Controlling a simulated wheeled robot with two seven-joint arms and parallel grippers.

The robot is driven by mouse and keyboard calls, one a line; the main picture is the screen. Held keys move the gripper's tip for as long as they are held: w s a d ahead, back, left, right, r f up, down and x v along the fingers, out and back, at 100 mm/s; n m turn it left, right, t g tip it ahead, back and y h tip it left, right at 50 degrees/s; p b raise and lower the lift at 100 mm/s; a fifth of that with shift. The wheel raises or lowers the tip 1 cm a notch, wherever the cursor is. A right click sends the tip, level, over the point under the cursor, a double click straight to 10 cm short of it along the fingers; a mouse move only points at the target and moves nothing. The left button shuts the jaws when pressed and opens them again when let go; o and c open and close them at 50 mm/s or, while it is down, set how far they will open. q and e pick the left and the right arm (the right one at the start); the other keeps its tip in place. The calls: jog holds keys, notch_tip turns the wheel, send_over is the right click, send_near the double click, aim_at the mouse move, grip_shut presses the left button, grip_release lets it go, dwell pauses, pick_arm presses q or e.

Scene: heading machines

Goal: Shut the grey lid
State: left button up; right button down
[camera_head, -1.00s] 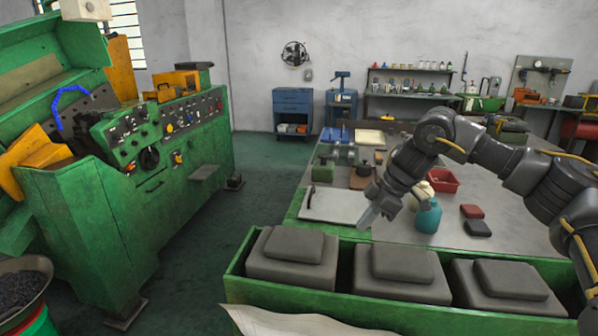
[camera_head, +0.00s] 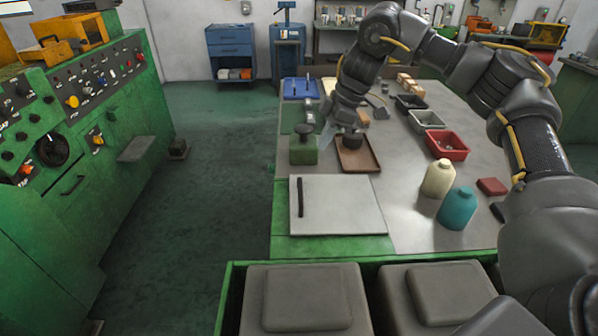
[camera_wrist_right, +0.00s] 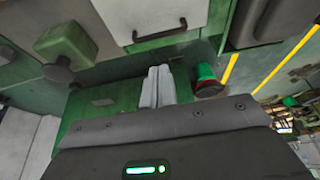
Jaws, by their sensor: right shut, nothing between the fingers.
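The grey lid (camera_head: 345,207) is a light, flat panel with a dark bar handle (camera_head: 300,197) along its left side. It looks to lie flat at the front left of the table, over a green frame. It also shows at the top of the right wrist view (camera_wrist_right: 118,14), handle edge facing my fingers. My right gripper (camera_head: 326,137) is shut and empty, beyond the lid, beside the green block with a dark knob (camera_head: 303,155). In the wrist view its fingertips (camera_wrist_right: 158,72) are apart from the handle. My left gripper is not in view.
A brown tray (camera_head: 372,165) stands near the gripper. A cream bottle (camera_head: 437,178), a teal bottle (camera_head: 457,208) and a red bin (camera_head: 446,145) stand to the right. A green trough with grey cushioned boxes (camera_head: 307,300) borders the front.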

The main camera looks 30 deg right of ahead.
send_near(301, 190)
jog(key=x, duration=0.2)
jog(key=p+x, duration=0.1)
jog(key=x, duration=0.2)
jog(key=shift+w+a+p, duration=0.1)
jog(key=shift+a+p, duration=0.15)
jog(key=shift+p, duration=0.05)
jog(key=shift+a+f, duration=0.1)
jog(key=shift+f, duration=0.65)
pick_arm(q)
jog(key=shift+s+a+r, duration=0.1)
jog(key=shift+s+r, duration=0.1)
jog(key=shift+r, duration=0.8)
